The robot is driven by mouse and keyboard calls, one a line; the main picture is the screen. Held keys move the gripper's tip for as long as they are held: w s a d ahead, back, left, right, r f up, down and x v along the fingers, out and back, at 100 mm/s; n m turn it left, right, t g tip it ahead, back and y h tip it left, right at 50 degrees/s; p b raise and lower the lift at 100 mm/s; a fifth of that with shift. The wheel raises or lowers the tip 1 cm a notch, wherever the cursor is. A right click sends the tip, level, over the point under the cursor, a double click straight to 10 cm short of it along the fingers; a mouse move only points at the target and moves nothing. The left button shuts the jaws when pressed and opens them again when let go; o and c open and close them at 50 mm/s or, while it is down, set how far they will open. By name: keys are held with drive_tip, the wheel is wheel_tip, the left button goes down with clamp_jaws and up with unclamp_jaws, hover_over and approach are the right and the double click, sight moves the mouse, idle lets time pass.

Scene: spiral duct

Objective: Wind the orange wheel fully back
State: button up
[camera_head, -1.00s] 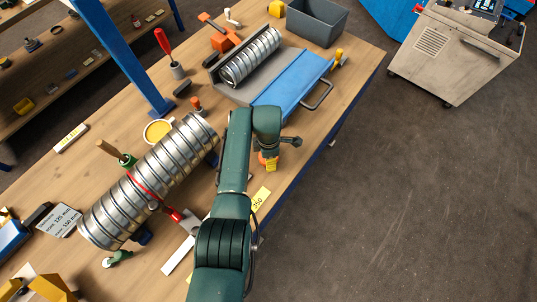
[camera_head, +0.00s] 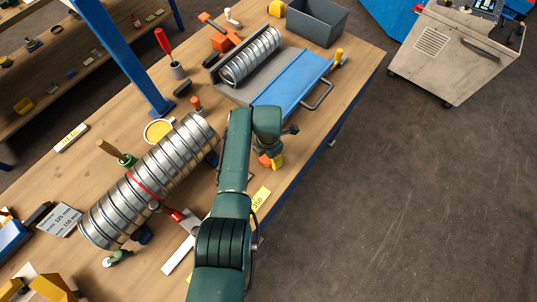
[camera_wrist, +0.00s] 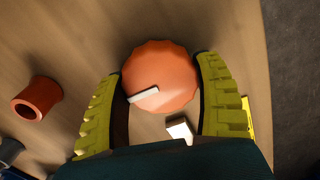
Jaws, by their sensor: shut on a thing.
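The orange wheel (camera_wrist: 162,75) has a scalloped rim and a white bar mark on its top, pointing to the lower left in the wrist view. My gripper (camera_wrist: 165,80) has its two yellow ribbed fingers shut on opposite sides of the wheel. A small white block (camera_wrist: 179,129) sits beside the wheel, near the right finger. In the head view, bits of the wheel (camera_head: 264,160) and of my gripper (camera_head: 272,162) show at the front edge of the bench, below my wrist; my arm hides the rest.
A large spiral duct (camera_head: 150,182) with a red band lies left of my arm. A blue plate (camera_head: 292,82) and a smaller duct (camera_head: 250,57) lie behind. A yellow label (camera_head: 258,199) is near the bench edge.

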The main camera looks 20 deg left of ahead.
drive_tip(key=shift+w+r, duration=0.1)
drive_tip(key=shift+r, duration=0.15)
drive_tip(key=o, duration=1.1)
drive_tip(key=shift+o, duration=0.5)
drive_tip(key=shift+f, duration=0.15)
wheel_tip(320, 180, up, 12)
